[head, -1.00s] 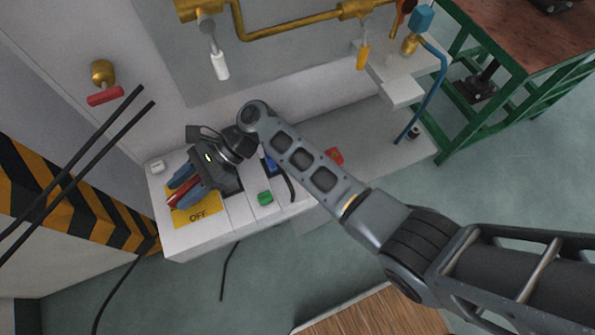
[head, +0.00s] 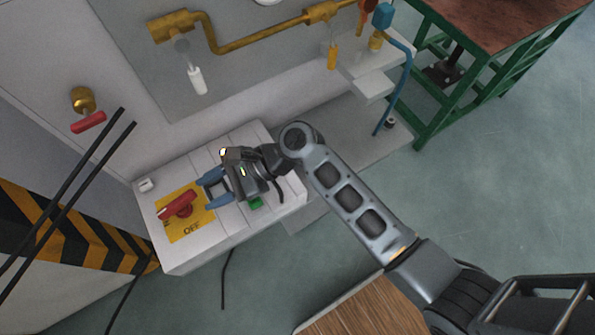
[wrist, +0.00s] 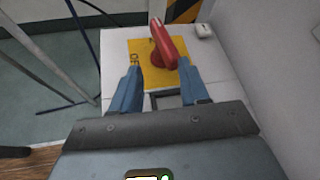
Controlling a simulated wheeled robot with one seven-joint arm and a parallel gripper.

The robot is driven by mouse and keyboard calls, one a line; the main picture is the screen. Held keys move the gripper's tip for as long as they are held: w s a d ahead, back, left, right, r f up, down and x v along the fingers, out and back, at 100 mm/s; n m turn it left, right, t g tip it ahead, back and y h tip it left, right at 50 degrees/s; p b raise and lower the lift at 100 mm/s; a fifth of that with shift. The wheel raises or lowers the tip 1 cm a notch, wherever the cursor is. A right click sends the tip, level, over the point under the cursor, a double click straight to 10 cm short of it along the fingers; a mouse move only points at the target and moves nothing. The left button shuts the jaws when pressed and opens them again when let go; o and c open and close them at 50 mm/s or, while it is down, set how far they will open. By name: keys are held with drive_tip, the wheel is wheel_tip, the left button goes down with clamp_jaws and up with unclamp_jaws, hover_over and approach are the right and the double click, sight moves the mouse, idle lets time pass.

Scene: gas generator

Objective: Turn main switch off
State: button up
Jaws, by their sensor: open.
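The main switch is a red rotary handle (head: 178,206) on a yellow plate (head: 196,226) marked OFF, on top of a white box (head: 180,262). In the head view the handle lies across the plate, with its left end lower than its right end. My gripper (head: 211,189) is open and empty, just right of the handle and apart from it. In the wrist view the red handle (wrist: 163,43) stands beyond my two blue fingertips (wrist: 158,78), in line with the gap between them. Part of the plate's lettering is hidden.
A green button (head: 256,203) is partly hidden by my gripper. A small white knob (head: 146,185) sits at the box's left corner. Black cables (head: 65,190) run at left, near a red-handled brass valve (head: 88,122). A wall pipe (head: 260,36) runs behind.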

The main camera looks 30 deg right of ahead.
drive_tip(key=s+d+t+h, duration=0.1)
drive_tip(key=s, duration=0.1)
drive_tip(key=s+d+f+n+t+h+p, duration=0.1)
drive_tip(key=s+d, duration=0.1)
drive_tip(key=s+d+f+t+h, duration=0.1)
drive_tip(key=s, duration=0.1)
drive_tip(key=shift+s+d+p, duration=0.15)
drive_tip(key=shift+d+p, duration=0.15)
drive_tip(key=s+d+n+t+h+b, duration=0.1)
drive_tip(key=s+d+n+t+h, duration=0.2)
drive_tip(key=s+d, duration=0.7)
drive_tip(key=shift+s+r+n+t+h, duration=0.35)
drive_tip(key=shift+n+h, duration=0.55)
drive_tip(key=shift+h, duration=0.3)
drive_tip(key=shift+f, duration=0.15)
